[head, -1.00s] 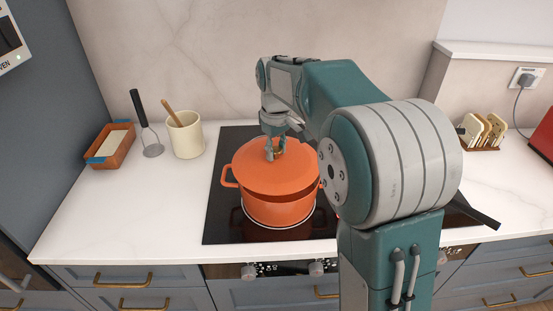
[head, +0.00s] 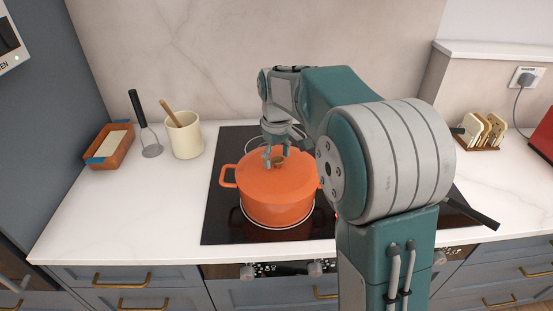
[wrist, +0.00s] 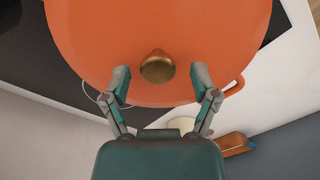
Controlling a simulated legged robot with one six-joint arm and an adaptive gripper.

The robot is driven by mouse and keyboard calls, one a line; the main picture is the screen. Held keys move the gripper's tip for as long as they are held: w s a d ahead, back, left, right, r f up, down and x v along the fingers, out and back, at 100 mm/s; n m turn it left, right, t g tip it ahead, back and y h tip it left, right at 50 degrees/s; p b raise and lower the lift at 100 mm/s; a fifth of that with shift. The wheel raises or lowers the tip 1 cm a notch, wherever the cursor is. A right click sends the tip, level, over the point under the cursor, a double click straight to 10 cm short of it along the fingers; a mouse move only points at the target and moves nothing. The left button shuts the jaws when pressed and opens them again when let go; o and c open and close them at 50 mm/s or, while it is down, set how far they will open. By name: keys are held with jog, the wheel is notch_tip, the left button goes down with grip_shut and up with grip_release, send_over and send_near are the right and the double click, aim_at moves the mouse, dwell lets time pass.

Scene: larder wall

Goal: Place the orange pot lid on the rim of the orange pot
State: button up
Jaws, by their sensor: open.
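The orange pot lid (head: 262,179) lies flat over the orange pot (head: 276,211) and covers its opening; the rim itself is hidden under the lid. The lid's brass knob (wrist: 157,68) shows in the wrist view, and the lid (wrist: 160,25) fills the upper part of that view. My gripper (wrist: 160,76) is open, with one fingertip on each side of the knob and a gap to both. In the head view my gripper (head: 273,158) is at the knob. A pot handle (wrist: 236,87) sticks out below the lid's edge.
The pot stands on a black hob (head: 225,220). To the left are a cream utensil crock (head: 187,140), a masher (head: 148,138) and a terracotta tray (head: 110,158). A rack with slices (head: 480,133) stands at the right. The front left counter is clear.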

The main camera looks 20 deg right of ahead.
aim_at(277, 159)
notch_tip(277, 159, up, 10)
jog(key=s+r+m+t, duration=0.1)
jog(key=s+r, duration=0.2)
jog(key=s, duration=0.3)
jog(key=s+f+m+t, duration=0.2)
jog(key=s+f, duration=0.2)
jog(key=s, duration=0.6)
jog(key=s+f+m+t, duration=0.2)
jog(key=s+f+m, duration=0.1)
jog(key=s, duration=0.8)
jog(key=shift+f+t, duration=0.3)
jog(key=shift+f, duration=0.35)
jog(key=shift+s, duration=0.1)
